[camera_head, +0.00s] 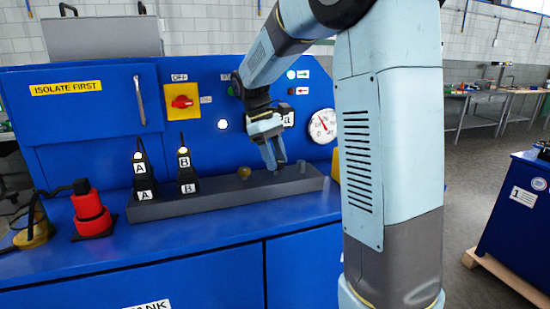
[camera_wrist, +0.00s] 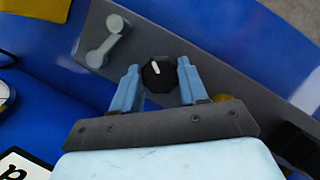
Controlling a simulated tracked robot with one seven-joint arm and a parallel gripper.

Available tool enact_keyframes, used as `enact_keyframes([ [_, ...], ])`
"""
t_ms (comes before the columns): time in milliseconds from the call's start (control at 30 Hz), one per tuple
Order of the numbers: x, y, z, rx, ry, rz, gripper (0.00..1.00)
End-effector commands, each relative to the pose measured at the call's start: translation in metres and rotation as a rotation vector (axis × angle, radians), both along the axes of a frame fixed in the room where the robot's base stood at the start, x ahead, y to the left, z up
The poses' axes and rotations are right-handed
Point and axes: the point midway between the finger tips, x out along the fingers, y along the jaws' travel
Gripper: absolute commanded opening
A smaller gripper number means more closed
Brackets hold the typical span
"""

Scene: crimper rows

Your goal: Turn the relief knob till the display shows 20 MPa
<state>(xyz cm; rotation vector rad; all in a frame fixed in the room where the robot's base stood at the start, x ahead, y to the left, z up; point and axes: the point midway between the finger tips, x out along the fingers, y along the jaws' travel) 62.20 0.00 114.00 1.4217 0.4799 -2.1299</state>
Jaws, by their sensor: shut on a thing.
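The relief knob (camera_wrist: 160,75) is black and faceted with a white pointer mark, on the grey block (camera_wrist: 228,62) in the wrist view. The mark points up and slightly left there. My gripper (camera_wrist: 158,68) has one finger on each side of the knob and is shut on it. In the head view my gripper (camera_head: 275,166) reaches down to the grey block (camera_head: 225,198) and hides the knob. A white plate with black lettering (camera_head: 288,119) is partly covered by my arm; I cannot read a pressure value on any display.
A brass knob (camera_head: 244,172) and a grey lever (camera_wrist: 108,40) flank the gripped knob. Black plugs marked A (camera_head: 146,183) and B (camera_head: 187,177) stand at the left of the block. A round gauge (camera_head: 322,126) and red switch (camera_head: 182,102) are on the blue panel.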

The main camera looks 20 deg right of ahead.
Motion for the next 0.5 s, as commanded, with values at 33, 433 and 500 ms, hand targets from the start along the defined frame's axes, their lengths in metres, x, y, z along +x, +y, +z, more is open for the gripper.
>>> enact_keyframes([
  [33, 0.0005, -0.0006, 0.0005, 0.0, 0.0, -0.025, 0.13],
  [433, 0.0012, -0.0023, 0.0003, -0.001, -0.001, -0.346, 0.13],
  [500, 0.0013, -0.0022, 0.0003, 0.0, -0.001, -0.407, 0.13],
])
